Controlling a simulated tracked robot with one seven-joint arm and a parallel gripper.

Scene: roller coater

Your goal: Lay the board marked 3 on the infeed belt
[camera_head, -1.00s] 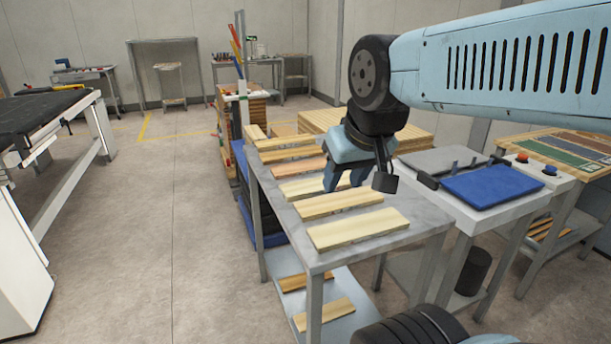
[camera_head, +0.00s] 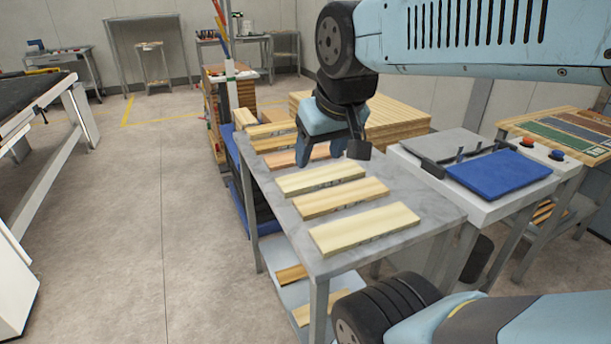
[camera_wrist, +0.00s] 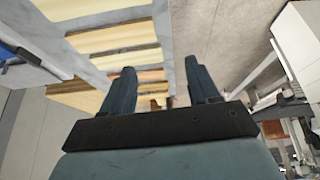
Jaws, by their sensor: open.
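Several pale wooden boards lie in a row across a grey marble-topped table (camera_head: 440,210) in the head view. The nearest board (camera_head: 364,228), a second board (camera_head: 340,197) and a third board (camera_head: 320,178) are clear of my gripper. A redder board (camera_head: 285,158) lies farther back, partly behind my gripper. I cannot read a number on any board. My gripper (camera_head: 328,160) is open and empty above the middle of the row. In the wrist view its two fingers (camera_wrist: 163,85) are apart, with boards (camera_wrist: 115,58) beyond them. A black belt surface (camera_head: 35,92) stands at the left edge; I cannot tell whether it is the infeed belt.
A white stand with a blue pad (camera_head: 498,175) is right of the table. A stack of wooden panels (camera_head: 400,120) is behind it. More boards lie on the lower shelf (camera_head: 292,275). The floor (camera_head: 130,200) left of the table is clear.

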